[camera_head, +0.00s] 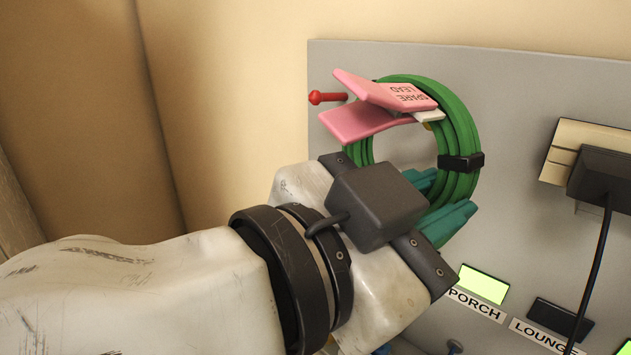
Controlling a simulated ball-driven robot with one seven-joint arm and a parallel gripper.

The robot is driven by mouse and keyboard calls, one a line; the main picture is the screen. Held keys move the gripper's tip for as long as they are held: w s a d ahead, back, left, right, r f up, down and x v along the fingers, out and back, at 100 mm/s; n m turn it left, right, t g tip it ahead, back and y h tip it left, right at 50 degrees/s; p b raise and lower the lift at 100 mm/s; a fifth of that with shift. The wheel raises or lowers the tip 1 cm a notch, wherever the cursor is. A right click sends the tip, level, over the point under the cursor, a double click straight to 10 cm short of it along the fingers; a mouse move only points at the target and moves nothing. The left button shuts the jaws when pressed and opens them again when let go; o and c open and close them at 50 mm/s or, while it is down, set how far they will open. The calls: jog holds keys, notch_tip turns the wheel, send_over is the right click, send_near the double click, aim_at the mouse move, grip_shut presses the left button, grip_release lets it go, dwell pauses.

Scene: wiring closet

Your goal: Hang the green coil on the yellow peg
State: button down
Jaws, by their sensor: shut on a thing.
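The green coil (463,122) is a thick bundle of loops with a black band (460,162) on its right side. It stands upright in front of the grey board. My gripper (438,202) has teal fingers and is shut on the coil's lower right part. A folded pink tag (385,105) reading "SPARE LEAD" lies across the coil's upper left. A small yellow bit (427,126) shows just under the tag, inside the ring. It may be the yellow peg, but most of it is hidden. I cannot tell whether the coil is around it or touching it.
A red peg (328,97) sticks out left of the coil. A cream socket with a black plug (605,175) and hanging cable is at the right. Labels "PORCH" (476,305) and "LOUNGE" (545,338) are low on the grey board (520,85).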

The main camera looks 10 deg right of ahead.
jog(key=w+f+x, duration=0.1)
jog(key=x, duration=0.8)
jog(key=shift+w+a+f+b, duration=0.2)
jog(key=shift+a+b, duration=0.05)
jog(key=shift+b, duration=0.05)
dwell(0.5)
dwell(0.5)
jog(key=c, duration=0.9)
grip_release()
jog(key=shift+s+d+f+b+v, duration=0.1)
jog(key=shift+s+b+v, duration=0.1)
jog(key=shift+v, duration=1.15)
jog(key=shift+s+d+f+b+v, duration=0.1)
jog(key=shift+s+b+v, duration=0.1)
jog(key=shift+v, duration=1.1)
jog(key=shift+s+d+f+b+v, duration=0.15)
jog(key=shift+s+v, duration=0.1)
jog(key=shift+v, duration=1.1)
jog(key=shift+a+r, duration=0.1)
jog(key=shift+a, duration=0.05)
